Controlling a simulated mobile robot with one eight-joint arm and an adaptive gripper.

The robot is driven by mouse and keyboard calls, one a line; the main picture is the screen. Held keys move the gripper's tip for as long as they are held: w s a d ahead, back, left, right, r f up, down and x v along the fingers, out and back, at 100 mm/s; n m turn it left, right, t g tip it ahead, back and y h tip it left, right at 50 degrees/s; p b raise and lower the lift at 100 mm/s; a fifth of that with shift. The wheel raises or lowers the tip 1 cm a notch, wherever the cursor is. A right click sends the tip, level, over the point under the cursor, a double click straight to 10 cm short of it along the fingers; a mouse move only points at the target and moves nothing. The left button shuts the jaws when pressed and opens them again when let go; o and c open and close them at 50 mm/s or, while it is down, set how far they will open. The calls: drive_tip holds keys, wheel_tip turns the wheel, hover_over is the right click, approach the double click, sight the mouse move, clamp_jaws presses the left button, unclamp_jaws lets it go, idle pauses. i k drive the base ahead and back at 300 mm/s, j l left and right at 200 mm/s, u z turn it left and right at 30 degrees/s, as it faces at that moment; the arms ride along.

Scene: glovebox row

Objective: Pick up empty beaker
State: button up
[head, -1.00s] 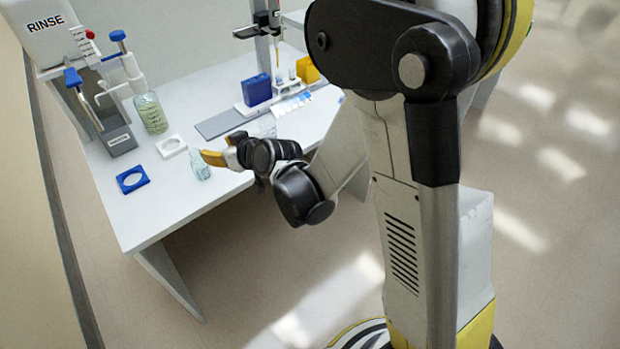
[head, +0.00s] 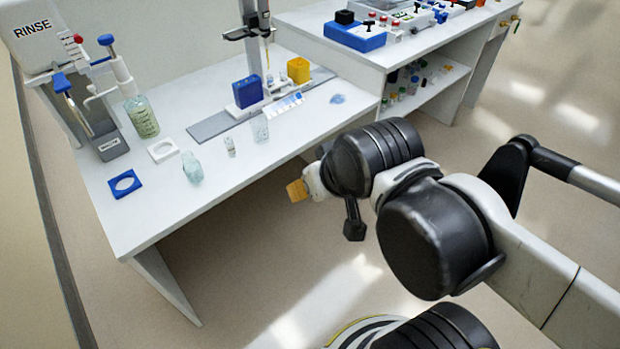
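A clear glass vessel (head: 260,129), which looks like an empty beaker, stands upright on the white bench. A pale blue-green glass vessel (head: 192,168) stands nearer the front edge, and a small clear vial (head: 230,146) stands between them. I cannot tell for sure which one is the empty beaker. My gripper (head: 298,190) is off the bench's front edge, to the right of these vessels and apart from them. A yellow fingertip shows, but my wrist hides most of the gripper. Nothing is seen in it.
A dispenser stands over a marked bottle (head: 142,117) at left. A blue box (head: 247,91) and yellow box (head: 298,70) stand behind. A second bench (head: 400,55) is at back right.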

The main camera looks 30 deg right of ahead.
sight(258, 123)
drive_tip(key=i+j+z, duration=0.1)
drive_tip(key=j+z, duration=0.25)
drive_tip(key=j, duration=0.25)
drive_tip(key=j+z, duration=0.3)
drive_tip(key=j, duration=0.35)
drive_tip(key=i, duration=0.05)
